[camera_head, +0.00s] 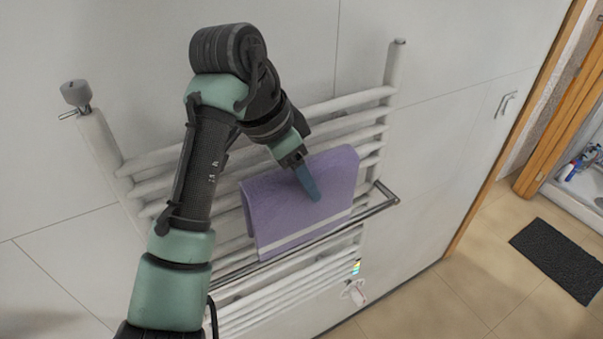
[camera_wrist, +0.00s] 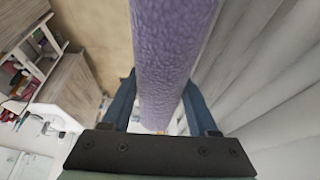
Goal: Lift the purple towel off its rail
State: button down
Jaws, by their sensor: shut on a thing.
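A wooden door frame (camera_head: 505,160) and a dark mat (camera_head: 558,258) are at the right.

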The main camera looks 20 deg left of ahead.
jog(key=s+d+p, duration=0.2)
jog(key=s+p, duration=0.7)
jog(key=shift+s+d, duration=0.25)
jog(key=shift+d, duration=0.15)
jog(key=shift+f, duration=0.1)
